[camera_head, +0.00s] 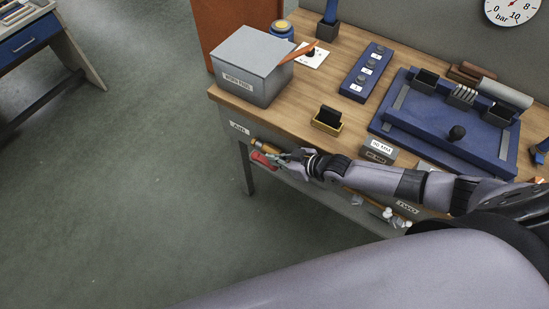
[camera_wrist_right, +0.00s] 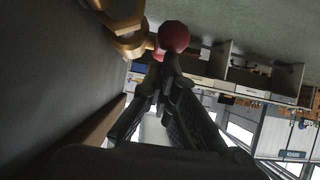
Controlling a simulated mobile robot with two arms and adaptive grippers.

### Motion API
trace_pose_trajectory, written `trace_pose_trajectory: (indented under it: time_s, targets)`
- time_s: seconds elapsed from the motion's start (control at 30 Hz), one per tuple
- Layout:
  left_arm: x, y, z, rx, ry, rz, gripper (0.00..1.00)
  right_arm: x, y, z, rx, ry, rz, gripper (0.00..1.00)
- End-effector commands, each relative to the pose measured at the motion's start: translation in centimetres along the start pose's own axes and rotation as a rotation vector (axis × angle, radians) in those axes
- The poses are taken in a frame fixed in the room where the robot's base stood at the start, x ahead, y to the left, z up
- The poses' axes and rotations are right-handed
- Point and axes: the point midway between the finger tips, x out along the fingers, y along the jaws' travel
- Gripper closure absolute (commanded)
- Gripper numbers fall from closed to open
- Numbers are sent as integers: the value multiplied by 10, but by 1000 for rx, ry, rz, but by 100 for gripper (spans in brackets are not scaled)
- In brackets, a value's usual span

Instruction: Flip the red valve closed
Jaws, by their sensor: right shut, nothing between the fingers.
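The red valve handle (camera_head: 264,160) is at the front edge of the workbench, below the tabletop and near its left corner. A brass pipe fitting (camera_head: 266,147) is just above it. In the right wrist view the handle's rounded red end (camera_wrist_right: 174,36) shows beside the brass valve body (camera_wrist_right: 122,20). My right gripper (camera_head: 284,158) is right beside the handle. In the wrist view its fingertips (camera_wrist_right: 166,72) are together and empty, just by the red end; whether they touch it I cannot tell. My left gripper is not in view.
The wooden workbench (camera_head: 225,97) carries a grey lidded box (camera_head: 250,66), a blue button panel (camera_head: 366,72) and a blue fixture (camera_head: 440,125). White-capped items (camera_head: 388,213) are below the front edge. The floor (camera_head: 130,190) to the left is clear.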

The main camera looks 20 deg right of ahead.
Motion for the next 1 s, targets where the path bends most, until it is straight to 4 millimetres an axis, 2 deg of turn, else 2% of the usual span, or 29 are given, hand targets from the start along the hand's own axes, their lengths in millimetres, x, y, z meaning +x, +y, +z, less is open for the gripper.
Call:
trace_pose_trajectory:
  time_s: [0.67, 1.0]
  targets:
    - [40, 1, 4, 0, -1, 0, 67, -1, 0, 12, -1, 151, 0, 100]
    - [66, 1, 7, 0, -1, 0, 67, -1, 0, 22, 1, 284, 1, 100]
